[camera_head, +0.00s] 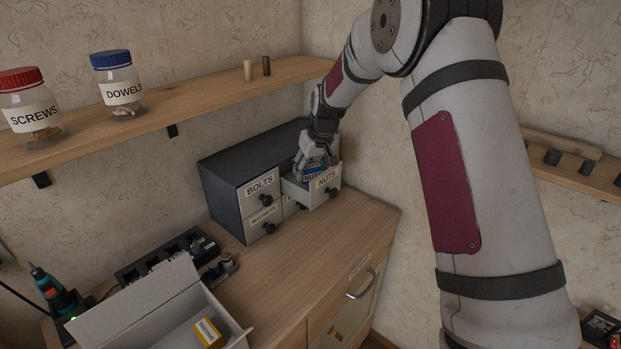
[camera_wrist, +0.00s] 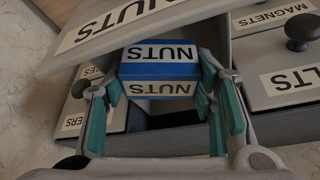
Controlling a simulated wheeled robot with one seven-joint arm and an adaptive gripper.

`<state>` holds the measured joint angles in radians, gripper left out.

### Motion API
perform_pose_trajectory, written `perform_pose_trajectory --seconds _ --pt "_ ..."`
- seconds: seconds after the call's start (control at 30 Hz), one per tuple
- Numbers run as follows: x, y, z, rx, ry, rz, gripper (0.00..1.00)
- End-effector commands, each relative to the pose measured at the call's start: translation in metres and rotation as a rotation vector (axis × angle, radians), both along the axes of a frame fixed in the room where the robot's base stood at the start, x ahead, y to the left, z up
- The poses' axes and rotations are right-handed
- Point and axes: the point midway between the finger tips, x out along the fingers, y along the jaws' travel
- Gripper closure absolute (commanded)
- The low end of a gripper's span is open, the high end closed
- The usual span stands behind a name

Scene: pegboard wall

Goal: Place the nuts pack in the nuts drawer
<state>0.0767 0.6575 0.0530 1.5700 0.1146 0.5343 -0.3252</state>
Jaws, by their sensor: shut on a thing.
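The nuts pack (camera_wrist: 160,68) is a small blue and cream box labelled NUTS. In the wrist view it sits between the fingers of my gripper (camera_wrist: 160,95), which is shut on it. In the head view my gripper (camera_head: 313,160) is at the open nuts drawer (camera_head: 325,180), with the blue pack (camera_head: 312,171) showing just behind the drawer front. Whether the pack touches the drawer floor cannot be told.
The shut bolts drawer (camera_head: 260,187) is left of the nuts drawer, with the magnets drawer (camera_head: 264,219) below it. A shelf (camera_head: 185,108) with jars runs above. An open carton (camera_head: 155,310) stands at the front left. The worktop right of the cabinet is clear.

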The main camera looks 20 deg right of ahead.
Motion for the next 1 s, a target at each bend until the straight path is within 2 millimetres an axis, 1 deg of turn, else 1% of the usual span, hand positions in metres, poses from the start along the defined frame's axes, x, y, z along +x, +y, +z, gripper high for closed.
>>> perform_pose_trajectory --seconds 0.2,0.27,0.63,0.67,0.7,1.0 --pt "-0.001 0.000 -0.027 0.001 0.003 -0.001 0.85" --pt "-0.001 0.000 -0.033 0.000 0.002 -0.001 0.85" --pt "0.000 0.000 -0.038 0.000 0.001 0.000 0.85" --pt "0.000 0.000 -0.038 0.000 0.001 0.000 0.47" --pt "0.000 0.000 -0.038 0.000 0.001 0.000 0.40" --pt "0.000 0.000 -0.037 0.000 0.001 0.000 0.40"
